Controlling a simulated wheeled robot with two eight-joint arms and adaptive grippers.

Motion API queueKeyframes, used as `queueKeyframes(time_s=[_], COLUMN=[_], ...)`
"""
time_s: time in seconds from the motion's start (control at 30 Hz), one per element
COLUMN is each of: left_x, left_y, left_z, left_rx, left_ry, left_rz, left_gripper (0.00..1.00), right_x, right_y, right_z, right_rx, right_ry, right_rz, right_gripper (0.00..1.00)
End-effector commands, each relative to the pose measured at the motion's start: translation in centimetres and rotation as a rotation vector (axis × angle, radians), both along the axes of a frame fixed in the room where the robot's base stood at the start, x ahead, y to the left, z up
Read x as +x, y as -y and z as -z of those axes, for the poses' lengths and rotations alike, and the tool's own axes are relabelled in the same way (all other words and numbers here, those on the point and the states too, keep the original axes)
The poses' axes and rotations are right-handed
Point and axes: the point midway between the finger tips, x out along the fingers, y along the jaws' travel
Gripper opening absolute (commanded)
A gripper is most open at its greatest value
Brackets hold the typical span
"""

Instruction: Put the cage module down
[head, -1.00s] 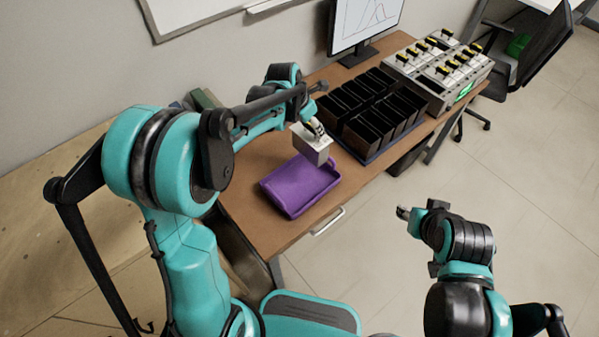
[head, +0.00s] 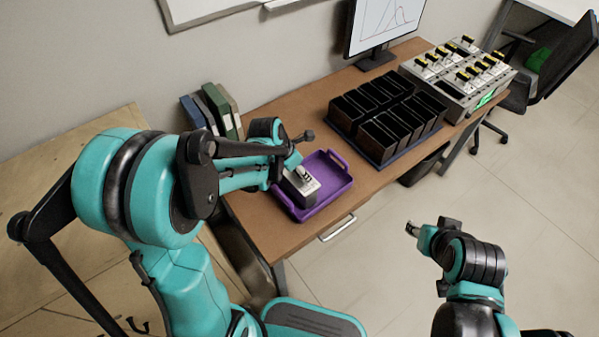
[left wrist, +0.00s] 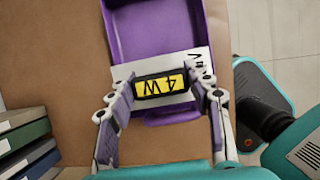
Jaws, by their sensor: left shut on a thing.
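The cage module (head: 302,190) is a grey box with a pale top. My left gripper (head: 303,173) is shut on its top and holds it over the left part of the purple tray (head: 340,183). I cannot tell whether its base touches the tray floor. In the left wrist view the module's white top (left wrist: 160,63) and its black handle with a yellow label (left wrist: 161,84) show between the two fingers (left wrist: 163,92). The purple tray (left wrist: 155,28) shows beyond and under it. My right gripper (head: 412,229) is away from the table, and its finger state is unclear.
Black bins (head: 385,117) stand in a blue-edged tray on the wooden table (head: 280,118). Behind them are a grey machine (head: 458,80) with yellow-labelled modules and a monitor (head: 385,22). Binders (head: 213,108) stand at the left. Some table is bare between tray and bins.

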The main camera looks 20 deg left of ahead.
Motion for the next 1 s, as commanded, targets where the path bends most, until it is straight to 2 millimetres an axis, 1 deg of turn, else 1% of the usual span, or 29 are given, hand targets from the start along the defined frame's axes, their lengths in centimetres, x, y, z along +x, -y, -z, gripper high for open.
queueKeyframes(time_s=[0.2,0.4,0.43,0.47,0.5,0.83,0.93,1.0], left_x=[0.0,0.0,0.0,0.0,0.0,0.0,0.0,-0.4], left_y=[0.0,0.0,0.0,0.0,0.0,0.0,0.0,-0.2], left_z=[0.0,0.6,0.6,0.5,0.5,0.4,-0.3,-1.3], left_rx=[-0.001,-0.001,0.000,0.000,0.000,0.000,0.000,-0.001], left_ry=[0.001,0.001,0.000,0.000,0.000,0.000,0.000,0.000], left_rz=[0.000,0.000,0.000,0.000,0.000,0.000,0.000,-0.002], left_gripper=[0.00,0.00,0.53,0.61,0.71,0.71,0.71,0.71], right_x=[0.0,0.0,0.0,0.0,0.0,0.0,0.0,0.0], right_y=[0.0,0.0,0.0,0.0,0.0,0.0,0.0,0.0], right_z=[-0.1,0.5,0.5,0.5,0.4,0.3,-0.3,-0.8], right_rx=[0.000,0.000,0.000,0.000,0.000,0.000,0.000,0.000], right_ry=[0.000,0.000,0.000,0.000,0.000,0.000,0.000,0.000], right_rz=[0.000,0.000,0.000,0.000,0.000,0.000,0.000,0.000], right_gripper=[0.40,0.40,0.40,0.40,0.40,0.40,0.40,0.40])
